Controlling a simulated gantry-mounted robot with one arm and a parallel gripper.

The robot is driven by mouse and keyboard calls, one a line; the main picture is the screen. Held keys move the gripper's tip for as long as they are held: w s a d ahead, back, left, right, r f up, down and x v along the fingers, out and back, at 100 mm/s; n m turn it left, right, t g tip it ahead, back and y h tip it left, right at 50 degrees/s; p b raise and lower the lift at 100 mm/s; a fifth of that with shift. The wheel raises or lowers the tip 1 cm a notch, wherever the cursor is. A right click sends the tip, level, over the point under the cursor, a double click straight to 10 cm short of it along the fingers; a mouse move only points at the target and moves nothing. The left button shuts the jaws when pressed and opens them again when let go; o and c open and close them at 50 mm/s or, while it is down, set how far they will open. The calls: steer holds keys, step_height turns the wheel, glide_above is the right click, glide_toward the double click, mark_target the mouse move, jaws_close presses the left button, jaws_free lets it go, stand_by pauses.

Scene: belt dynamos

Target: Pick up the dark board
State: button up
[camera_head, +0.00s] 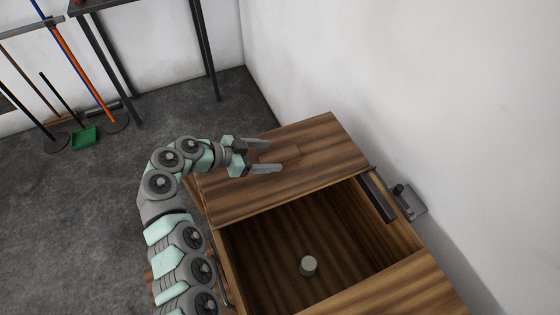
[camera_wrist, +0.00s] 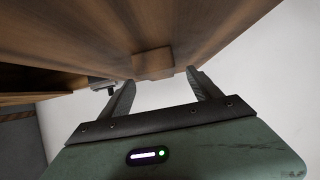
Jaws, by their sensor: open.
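A small flat brown wooden board (camera_head: 288,153) lies on the wooden top (camera_head: 335,145) of the cabinet. Its tone is close to the wood beneath it, so its outline is faint. In the wrist view the board (camera_wrist: 153,63) shows just beyond the fingertips, roughly between them. My gripper (camera_head: 274,156) is open and empty, with its fingers pointing right over the cabinet top, one on each side of the board's near part. It also shows open in the wrist view (camera_wrist: 161,77). I cannot tell whether the fingers touch the board.
In front of the top is an open wooden compartment (camera_head: 270,245) with a small pale cylinder (camera_head: 309,265) inside. A dark bar (camera_head: 378,198) lies along its right wall. A grey fixture (camera_head: 408,200) is at the right, near the white wall. Brooms and a green dustpan (camera_head: 85,137) stand far left.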

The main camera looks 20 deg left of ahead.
mark_target(278, 155)
steer(key=x, duration=0.3)
steer(key=shift+d, duration=0.1)
steer(key=shift+c, duration=0.2)
jaws_close()
stand_by(0.5)
